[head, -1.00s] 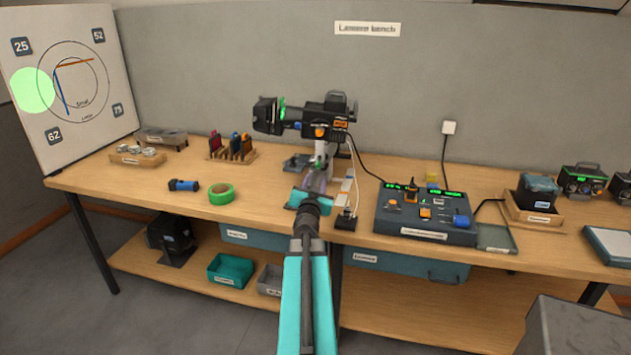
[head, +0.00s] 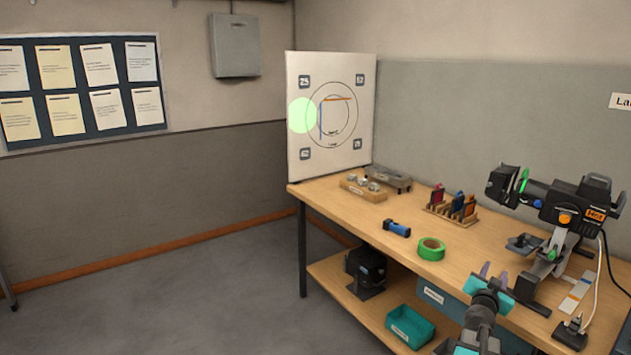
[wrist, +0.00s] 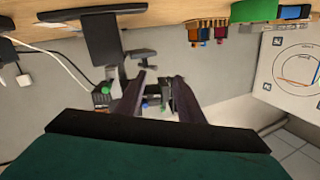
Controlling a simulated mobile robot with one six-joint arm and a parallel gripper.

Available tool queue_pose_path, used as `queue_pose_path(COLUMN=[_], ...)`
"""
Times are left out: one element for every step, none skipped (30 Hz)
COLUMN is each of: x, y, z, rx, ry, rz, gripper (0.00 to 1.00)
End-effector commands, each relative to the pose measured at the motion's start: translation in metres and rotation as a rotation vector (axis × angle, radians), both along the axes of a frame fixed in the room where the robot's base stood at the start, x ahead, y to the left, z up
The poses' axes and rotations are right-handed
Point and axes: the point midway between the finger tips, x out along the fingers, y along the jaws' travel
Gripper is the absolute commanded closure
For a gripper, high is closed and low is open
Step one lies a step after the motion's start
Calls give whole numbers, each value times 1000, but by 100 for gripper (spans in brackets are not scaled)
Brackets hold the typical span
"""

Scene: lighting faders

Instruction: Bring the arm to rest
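My gripper (head: 494,274) is at the lower right of the head view, in front of the bench's front edge. It has dark purple fingers on a teal and black arm. In the wrist view my gripper (wrist: 162,85) shows its two fingers spread apart, with nothing held between them. The black stage lamp (head: 575,205) on its stand is beyond and to the right of my gripper in the head view. In the wrist view parts of the lamp's stand show behind the fingers, and I cannot tell the exact distance.
The wooden bench (head: 345,208) holds green tape (head: 431,249), a blue torch (head: 397,228) and a filter rack (head: 451,207). A target board (head: 331,115) stands at its far left end with a green light spot. A teal bin (head: 410,326) sits on the lower shelf. Floor at left is clear.

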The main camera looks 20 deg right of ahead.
Motion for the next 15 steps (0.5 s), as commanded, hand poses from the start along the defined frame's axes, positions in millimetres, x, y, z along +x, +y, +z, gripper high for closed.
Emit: queue_pose_path(x=[19,28,40,49,57,68,76,84,95,102,109,119,125,132,140], y=[17,25,37,46,55,68,78,88,101,112,122,137,148,160,175], z=[-14,-21,-30,-37,-45,-54,-62,-69,-79,-87,-94,-104,-113,-120,-130], rx=[14,21,28,34,39,45,48,52,57,61,65,69,74,79,84], ry=[11,16,25,33,42,53,64,74,89,100,113,131,144,157,175], rz=[32,46,68,84,101,123,139,156,180,200,219,246,267,289,317], gripper=[65,65,65,65,65,65,65,65,65,65,65,65,65,65,65])
